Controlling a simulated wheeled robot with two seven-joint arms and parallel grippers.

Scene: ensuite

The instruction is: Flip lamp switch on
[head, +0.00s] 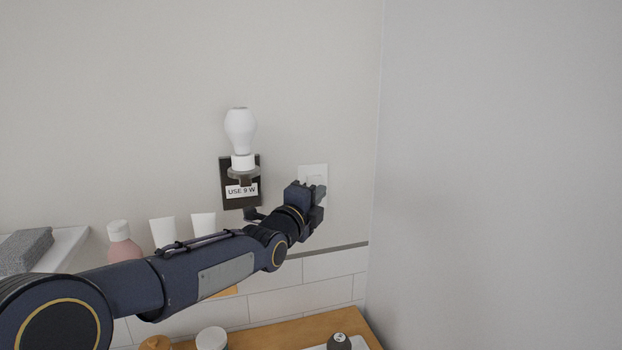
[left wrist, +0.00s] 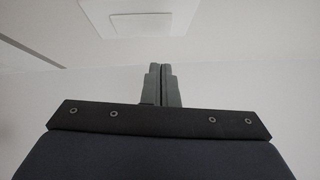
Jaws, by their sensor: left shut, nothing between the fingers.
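The white wall switch plate (head: 314,170) is on the wall right of the lamp, and its lower part is hidden behind my left gripper (head: 318,190). In the left wrist view the plate with its rocker (left wrist: 140,20) shows at the top, beyond the fingertips. My left gripper (left wrist: 160,70) is shut and empty, its fingers together, in front of the plate; I cannot tell whether it touches. The lamp (head: 240,130) is a white bulb on a dark wall bracket labelled "USE 9 W". The bulb looks unlit. My right gripper is not in view.
A pink bottle (head: 122,243) and white tubes (head: 163,231) stand at the left, by a grey folded towel (head: 25,250). Below is a wooden counter (head: 285,334) with a white jar (head: 212,338) and a dark-topped item (head: 339,342). A plain wall corner (head: 480,180) closes the right side.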

